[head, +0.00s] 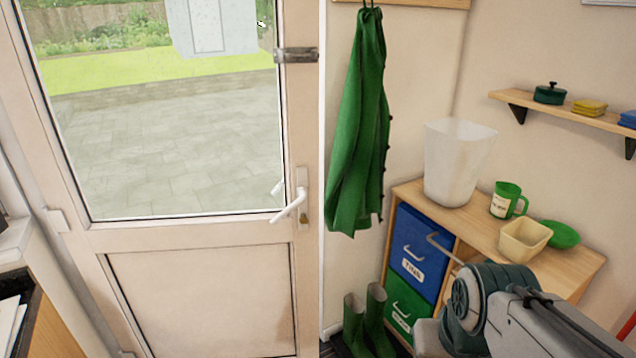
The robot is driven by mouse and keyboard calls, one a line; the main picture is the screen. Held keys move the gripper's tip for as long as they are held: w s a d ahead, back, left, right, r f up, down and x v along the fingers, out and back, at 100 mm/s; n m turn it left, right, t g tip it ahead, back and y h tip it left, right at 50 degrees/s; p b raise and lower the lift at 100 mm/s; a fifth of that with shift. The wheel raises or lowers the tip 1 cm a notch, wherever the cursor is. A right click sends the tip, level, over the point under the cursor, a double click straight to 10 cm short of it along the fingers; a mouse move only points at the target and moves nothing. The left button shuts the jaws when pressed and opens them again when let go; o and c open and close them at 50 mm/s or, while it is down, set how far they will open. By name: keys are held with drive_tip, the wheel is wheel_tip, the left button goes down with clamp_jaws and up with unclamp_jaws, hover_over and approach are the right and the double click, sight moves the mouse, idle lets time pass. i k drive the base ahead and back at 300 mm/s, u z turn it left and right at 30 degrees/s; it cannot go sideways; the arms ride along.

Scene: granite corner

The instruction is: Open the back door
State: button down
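The back door (200,295) is a white door with a large glass pane (170,140) in its upper half. It fills the left of the head view and looks shut in its frame. A white lever handle (290,207) sits on a plate near its right edge, pointing left and slightly down. A keyhole area shows below the lever. A grey metal latch or bolt (296,55) is on the same edge, higher up. My arm shows at the lower right, well apart from the handle. I cannot make out my gripper's fingers.
A green coat (360,125) hangs right of the door, with green boots (365,318) below. A wooden cabinet (580,268) with blue and green drawers stands close to my arm, holding a white bin (458,165), a green mug (506,200) and bowls. A dark-topped unit (15,300) is at lower left.

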sight(236, 284)
drive_tip(key=k, duration=1.2)
drive_tip(key=u, duration=0.75)
drive_tip(key=i, duration=1.25)
drive_tip(key=z, duration=0.65)
drive_tip(key=i, duration=0.5)
drive_tip(key=z, duration=0.55)
